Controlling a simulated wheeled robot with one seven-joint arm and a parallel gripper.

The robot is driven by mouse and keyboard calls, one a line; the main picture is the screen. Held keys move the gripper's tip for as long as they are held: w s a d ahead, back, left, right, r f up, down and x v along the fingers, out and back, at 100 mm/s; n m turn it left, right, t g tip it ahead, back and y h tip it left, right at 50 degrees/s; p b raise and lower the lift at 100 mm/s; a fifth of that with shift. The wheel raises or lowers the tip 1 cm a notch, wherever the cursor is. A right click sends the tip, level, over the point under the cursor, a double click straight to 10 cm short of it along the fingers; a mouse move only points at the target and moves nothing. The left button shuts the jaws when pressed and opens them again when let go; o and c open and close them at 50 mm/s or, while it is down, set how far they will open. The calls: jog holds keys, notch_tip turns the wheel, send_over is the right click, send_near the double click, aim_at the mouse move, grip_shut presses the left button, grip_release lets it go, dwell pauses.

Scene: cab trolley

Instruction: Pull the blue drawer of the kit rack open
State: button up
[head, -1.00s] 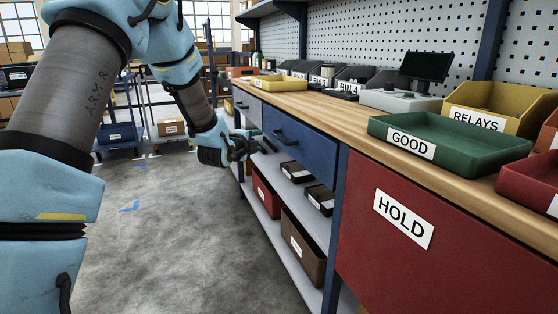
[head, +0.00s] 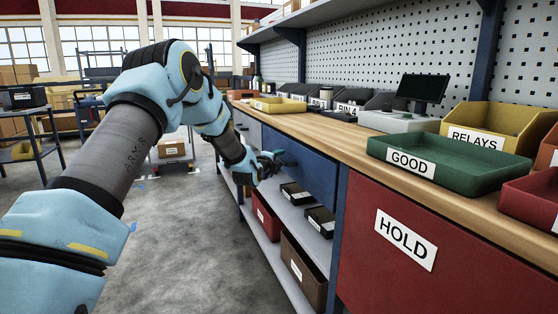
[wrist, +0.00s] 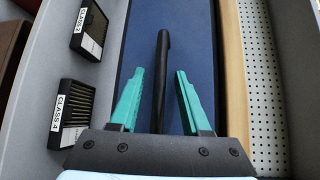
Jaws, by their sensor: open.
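The blue drawer (head: 311,174) is set under the wooden worktop, and its front looks flush with the bench. Its dark bar handle (wrist: 161,75) runs lengthwise between the two green fingers of my gripper (wrist: 157,88) in the wrist view. The fingers are open, with a gap on each side of the handle. In the head view my gripper (head: 272,163) is at the drawer front, and it hides most of the handle there.
Below the drawer, an open shelf holds small black boxes (head: 320,221) and a brown bin (head: 303,270). A red HOLD panel (head: 405,240) is to the right. A green GOOD tray (head: 425,165) stands on the worktop (head: 340,131). The floor (head: 190,235) in front is clear.

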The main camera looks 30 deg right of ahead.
jog(key=shift+w+d, duration=0.1)
grip_shut()
dwell(0.3)
dwell(1.1)
